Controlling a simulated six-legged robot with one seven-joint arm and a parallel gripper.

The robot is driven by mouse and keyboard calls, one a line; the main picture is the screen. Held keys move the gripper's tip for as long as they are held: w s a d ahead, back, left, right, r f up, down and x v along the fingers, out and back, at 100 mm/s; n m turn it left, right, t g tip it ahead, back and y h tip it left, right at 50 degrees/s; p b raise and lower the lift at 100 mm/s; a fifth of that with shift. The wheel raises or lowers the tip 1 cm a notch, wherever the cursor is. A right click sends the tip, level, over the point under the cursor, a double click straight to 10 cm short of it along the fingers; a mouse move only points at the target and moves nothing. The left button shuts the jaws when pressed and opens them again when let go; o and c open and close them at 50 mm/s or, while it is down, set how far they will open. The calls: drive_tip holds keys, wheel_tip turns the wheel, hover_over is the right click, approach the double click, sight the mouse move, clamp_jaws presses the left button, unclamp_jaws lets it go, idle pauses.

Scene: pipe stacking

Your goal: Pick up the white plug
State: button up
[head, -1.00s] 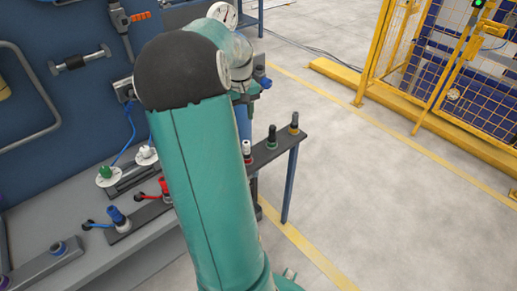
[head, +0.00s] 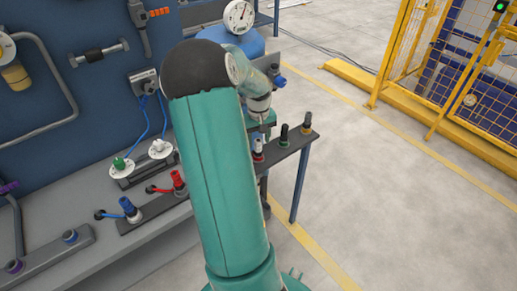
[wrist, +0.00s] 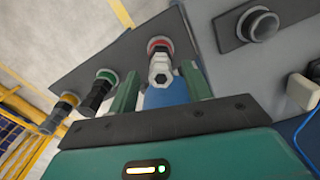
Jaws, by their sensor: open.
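The white plug (head: 257,149) stands upright in a red-ringed hole of the narrow dark rack at the workbench's right end, partly behind my arm. In the wrist view the white plug (wrist: 160,66) shows its hexagonal end, framed between the two green fingers. My gripper (wrist: 161,84) is open, with one finger on each side of the plug's line and a gap to both. I cannot tell how far the fingertips are from the plug in depth. In the head view my gripper is just above the plug, largely hidden by my arm.
Blue (head: 128,207) and red (head: 178,181) cabled plugs sit on the bench at left. Open floor lies to the right, before a yellow fence.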

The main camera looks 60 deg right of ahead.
wheel_tip(320, 180, down, 2)
drive_tip(key=shift+f, duration=0.25)
clamp_jaws()
drive_tip(key=shift+r, duration=0.15)
drive_tip(key=shift+w+r, duration=0.1)
drive_tip(key=shift+r, duration=0.45)
wheel_tip(320, 180, up, 2)
drive_tip(key=shift+a+r, duration=0.15)
drive_tip(key=s+a+r, duration=0.4)
drive_tip(key=a+r, duration=0.5)
drive_tip(key=a, duration=0.4)
drive_tip(key=shift+s+r, duration=0.2)
